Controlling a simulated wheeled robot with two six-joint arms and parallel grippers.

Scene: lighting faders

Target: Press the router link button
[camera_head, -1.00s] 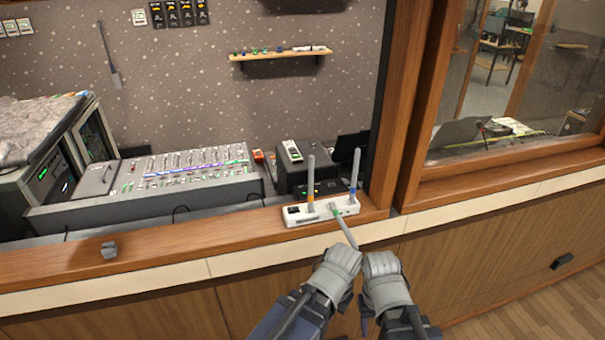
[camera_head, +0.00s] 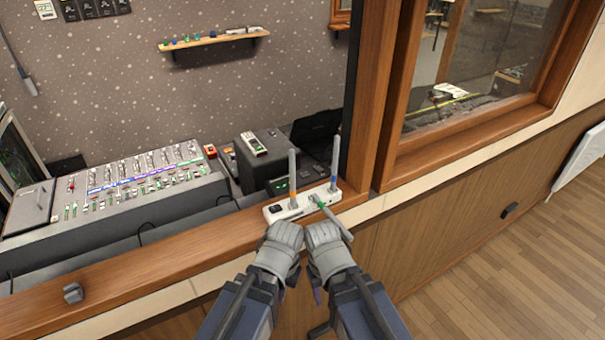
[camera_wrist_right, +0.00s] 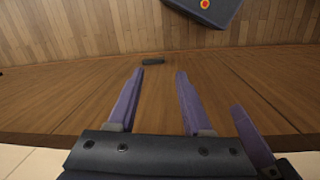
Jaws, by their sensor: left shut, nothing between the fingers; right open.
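The white router (camera_head: 302,205) sits on the wooden ledge below the window opening. It has two grey upright antennas, one with an orange band and one with a blue band. A dark square patch (camera_head: 276,210) shows at its left end, and a cable with a green plug (camera_head: 321,204) at its right part. I cannot make out which mark is the link button. My left gripper (camera_head: 285,230) is shut and empty, just in front of the router. My right gripper (camera_head: 322,230) is beside it; its purple fingers (camera_wrist_right: 160,75) are apart and empty in the right wrist view.
A mixing console (camera_head: 120,190) and a dark box (camera_head: 262,155) stand behind the ledge. A wooden window post (camera_head: 370,95) rises right of the router. A small grey block (camera_head: 73,292) is on the ledge at left. A wood-panelled wall (camera_head: 440,205) drops below the ledge.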

